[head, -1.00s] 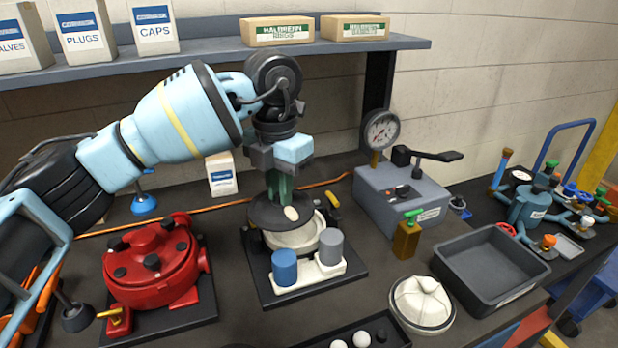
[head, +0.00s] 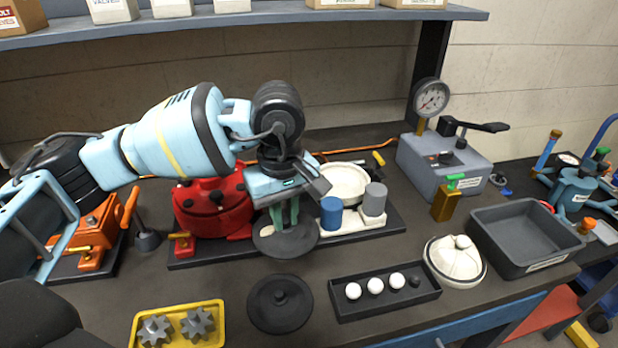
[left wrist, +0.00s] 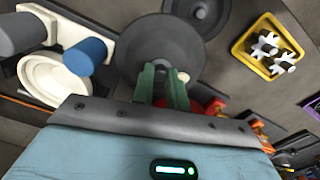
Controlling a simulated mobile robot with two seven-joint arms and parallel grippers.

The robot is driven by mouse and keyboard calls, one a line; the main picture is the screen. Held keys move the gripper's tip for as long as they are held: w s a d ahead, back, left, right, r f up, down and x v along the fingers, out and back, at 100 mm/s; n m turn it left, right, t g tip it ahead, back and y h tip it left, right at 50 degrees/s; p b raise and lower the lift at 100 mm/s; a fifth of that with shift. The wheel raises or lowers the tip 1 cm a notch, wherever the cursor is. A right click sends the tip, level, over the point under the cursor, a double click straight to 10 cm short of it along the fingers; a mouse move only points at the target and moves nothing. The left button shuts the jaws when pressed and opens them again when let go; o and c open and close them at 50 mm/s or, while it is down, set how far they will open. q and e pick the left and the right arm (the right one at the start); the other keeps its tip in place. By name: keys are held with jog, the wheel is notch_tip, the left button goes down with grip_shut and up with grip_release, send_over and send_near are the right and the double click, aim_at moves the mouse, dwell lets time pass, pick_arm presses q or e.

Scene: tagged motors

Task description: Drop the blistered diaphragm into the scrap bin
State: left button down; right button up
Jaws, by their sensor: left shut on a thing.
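My left gripper (head: 284,218) has its green fingers shut on a dark round diaphragm (head: 279,243), held level in front of the white pump body (head: 343,184). In the left wrist view the diaphragm (left wrist: 150,45) spreads beyond the fingers (left wrist: 163,88), with a pale raised blister (left wrist: 183,77) close by them. The open grey bin (head: 482,236), with a white label too small to read, stands at the right of the bench; it looks empty. The gripper and diaphragm are well left of it. My right gripper is not in view.
A second dark disc (head: 279,303) with a knob lies near the front edge. A black tray (head: 340,311) of small balls and a white dome (head: 455,262) stand between the diaphragm and bin. Behind are blue and grey cylinders (head: 331,213) and a gauge box (head: 440,165).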

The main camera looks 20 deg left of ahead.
aim_at(267, 248)
pick_arm(q)
jog(key=s+m, duration=0.1)
jog(key=m, duration=0.1)
jog(key=s+f+m, duration=0.1)
jog(key=m, duration=0.2)
jog(key=s+a+f+m, duration=0.1)
jog(key=m, duration=0.1)
jog(key=shift+s+a+f+m, duration=0.1)
jog(key=shift+s+f+m, duration=0.05)
jog(key=shift+s+m, duration=0.2)
jog(key=shift+s+a+f+m, duration=0.1)
jog(key=shift+s+f+m, duration=0.15)
jog(key=shift+m, duration=0.35)
jog(key=shift+s+f+m, duration=0.1)
jog(key=shift+s+m, duration=0.25)
jog(key=shift+m, duration=0.2)
